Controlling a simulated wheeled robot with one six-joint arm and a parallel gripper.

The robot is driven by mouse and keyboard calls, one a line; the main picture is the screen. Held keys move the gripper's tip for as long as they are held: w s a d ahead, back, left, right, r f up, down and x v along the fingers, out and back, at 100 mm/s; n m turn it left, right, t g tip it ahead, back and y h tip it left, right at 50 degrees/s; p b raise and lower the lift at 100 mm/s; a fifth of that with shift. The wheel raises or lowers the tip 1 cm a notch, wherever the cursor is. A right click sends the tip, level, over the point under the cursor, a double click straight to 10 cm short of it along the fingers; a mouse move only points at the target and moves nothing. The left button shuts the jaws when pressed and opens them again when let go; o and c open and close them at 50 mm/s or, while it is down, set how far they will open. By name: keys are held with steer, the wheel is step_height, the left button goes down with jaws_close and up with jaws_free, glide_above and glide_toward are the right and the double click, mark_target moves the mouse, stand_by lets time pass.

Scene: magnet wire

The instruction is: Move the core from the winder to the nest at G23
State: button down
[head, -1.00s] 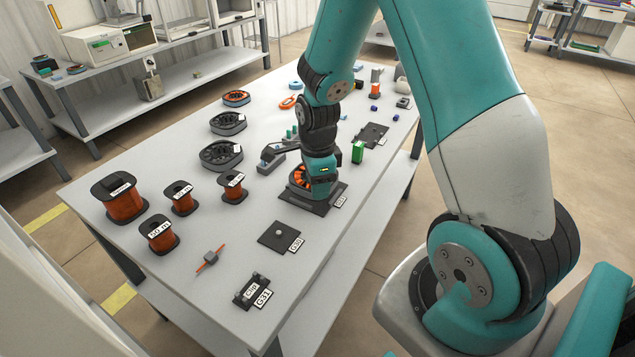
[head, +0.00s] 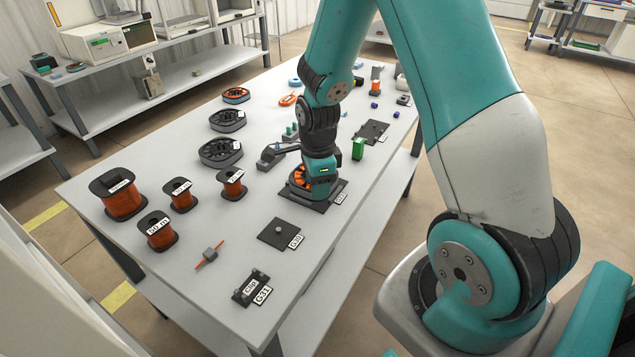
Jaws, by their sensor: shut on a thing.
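My gripper (head: 312,196) points straight down over a flat dark plate (head: 322,206) near the table's middle, with a small white tag beside it too small to read. It is shut on the core (head: 299,178), a dark ring with orange windings, partly hidden behind the gripper. The core is at or just above the plate; I cannot tell whether it is fully seated. A grey device with an arm and green posts (head: 275,155), perhaps the winder, stands just behind and to the left. The fingertips are hidden.
Several copper wire spools (head: 123,198) stand at the left. Dark ring cores (head: 221,152) lie behind them. A tagged plate with a knob (head: 279,233) and a tagged block (head: 250,288) lie in front. A green block (head: 358,148) stands close right of the gripper.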

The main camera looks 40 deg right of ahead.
steer(key=shift+f, duration=0.3)
steer(key=c, duration=0.6)
jaws_free()
steer(key=shift+f, duration=0.1)
step_height(320, 180, up, 5)
steer(key=p, duration=0.4)
step_height(320, 180, up, 18)
steer(key=shift+f+p, duration=0.25)
steer(key=shift+p, duration=0.55)
